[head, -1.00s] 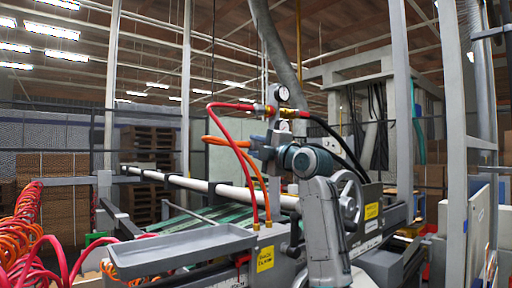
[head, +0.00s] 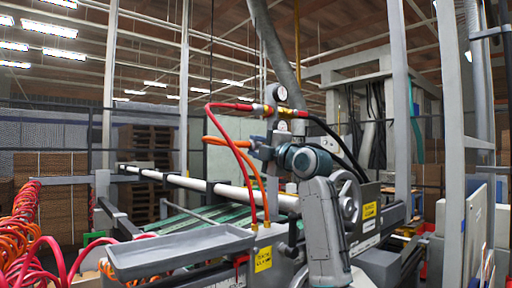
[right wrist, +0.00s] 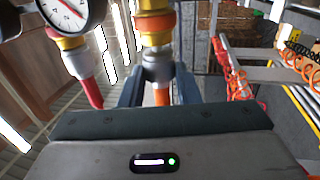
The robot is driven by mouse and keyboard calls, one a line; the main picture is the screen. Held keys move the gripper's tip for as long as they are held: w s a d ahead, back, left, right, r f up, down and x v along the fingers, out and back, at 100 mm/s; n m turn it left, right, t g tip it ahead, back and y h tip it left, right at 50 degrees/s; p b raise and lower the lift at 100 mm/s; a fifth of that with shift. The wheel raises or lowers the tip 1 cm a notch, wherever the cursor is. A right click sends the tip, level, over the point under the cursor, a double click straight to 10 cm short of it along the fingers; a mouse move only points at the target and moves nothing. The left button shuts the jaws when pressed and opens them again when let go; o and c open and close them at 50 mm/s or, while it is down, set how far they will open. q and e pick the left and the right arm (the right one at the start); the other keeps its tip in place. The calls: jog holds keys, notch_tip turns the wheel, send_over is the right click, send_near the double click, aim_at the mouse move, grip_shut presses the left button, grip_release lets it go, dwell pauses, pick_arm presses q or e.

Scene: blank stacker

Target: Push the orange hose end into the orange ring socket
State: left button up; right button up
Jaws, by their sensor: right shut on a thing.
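My right gripper (head: 258,148) is shut on the orange hose (head: 222,140) near its end, at the machine's upright manifold. In the right wrist view, the two fingers (right wrist: 158,92) close around the hose, just below its silver end collar (right wrist: 158,66). The orange ring socket (right wrist: 154,22), with a brass part under it, is directly in line with the collar. The collar meets or nearly meets the brass; I cannot tell how deep it sits. In the head view the gripper hides the hose end. My left gripper is not in view.
A red hose (head: 224,106) runs to a fitting above, beside a pressure gauge (head: 281,93); a second gauge (head: 284,126) sits lower. A grey tray (head: 180,252) stands in front on the left. Coiled red and orange hoses (head: 35,245) hang at far left.

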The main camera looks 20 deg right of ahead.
jog(key=shift+w+d, duration=0.15)
jog(key=shift+d, duration=0.3)
dwell(1.2)
jog(key=shift+o, duration=1.3)
jog(key=shift+r, duration=0.1)
jog(key=o, duration=0.7)
jog(key=shift+d, duration=0.15)
jog(key=shift+c, duration=1)
